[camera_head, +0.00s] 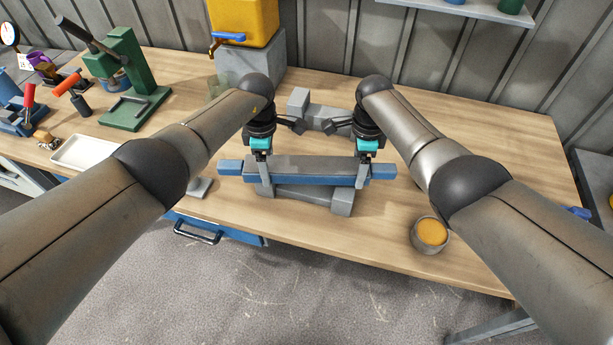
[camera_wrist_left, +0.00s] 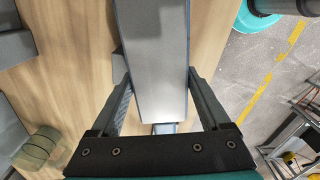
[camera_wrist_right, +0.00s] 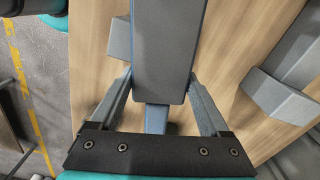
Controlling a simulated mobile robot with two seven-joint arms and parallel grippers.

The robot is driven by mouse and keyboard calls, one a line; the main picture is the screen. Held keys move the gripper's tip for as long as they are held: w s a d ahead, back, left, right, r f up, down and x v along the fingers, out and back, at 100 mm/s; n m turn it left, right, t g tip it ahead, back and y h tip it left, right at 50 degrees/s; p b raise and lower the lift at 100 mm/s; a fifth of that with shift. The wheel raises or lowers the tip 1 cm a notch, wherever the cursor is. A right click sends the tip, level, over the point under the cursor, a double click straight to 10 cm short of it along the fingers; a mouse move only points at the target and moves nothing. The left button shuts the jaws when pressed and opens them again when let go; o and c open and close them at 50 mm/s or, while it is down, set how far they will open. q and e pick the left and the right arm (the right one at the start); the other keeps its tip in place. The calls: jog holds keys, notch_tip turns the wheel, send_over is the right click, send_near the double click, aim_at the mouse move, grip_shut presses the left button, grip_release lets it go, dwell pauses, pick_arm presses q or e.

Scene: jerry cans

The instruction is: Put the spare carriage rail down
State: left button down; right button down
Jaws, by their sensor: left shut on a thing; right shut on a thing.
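The spare carriage rail (camera_head: 308,170) is a long grey bar with blue ends, lying level across the front of the workbench. My left gripper (camera_head: 260,158) is shut on its left part, and my right gripper (camera_head: 364,161) is shut on its right part. The rail runs between the fingers in the left wrist view (camera_wrist_left: 152,60) and the right wrist view (camera_wrist_right: 168,50). A low grey stand (camera_head: 342,204) with end blocks is directly under the rail, mostly covered by it. I cannot tell whether rail and stand touch.
A second grey stand (camera_head: 324,118) is behind the rail, partly hidden by my grippers. A yellow container (camera_head: 245,20) on a grey block, a green press (camera_head: 130,85) and a white tray (camera_head: 85,152) are left. A bowl (camera_head: 430,234) stands right. Bench right of the rail is largely clear.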

pick_arm(q)
jog(key=shift+w+f+b, duration=0.2)
jog(key=shift+f+b, duration=0.05)
jog(key=shift+b, duration=0.15)
pick_arm(e)
jog(key=shift+f, duration=0.35)
pick_arm(q)
jog(key=shift+c, duration=1.5)
grip_release()
jog(key=shift+s+f, duration=0.15)
pick_arm(e)
jog(key=shift+c, duration=1.5)
grip_release()
jog(key=shift+f, duration=0.2)
pick_arm(q)
jog(key=shift+o, duration=1.4)
jog(key=shift+s, duration=0.1)
pick_arm(e)
jog(key=shift+o, duration=1.4)
jog(key=shift+s+r, duration=0.1)
jog(key=shift+r, duration=0.05)
pick_arm(q)
jog(key=shift+r, duration=6.05)
pick_arm(e)
jog(key=shift+r, duration=6)
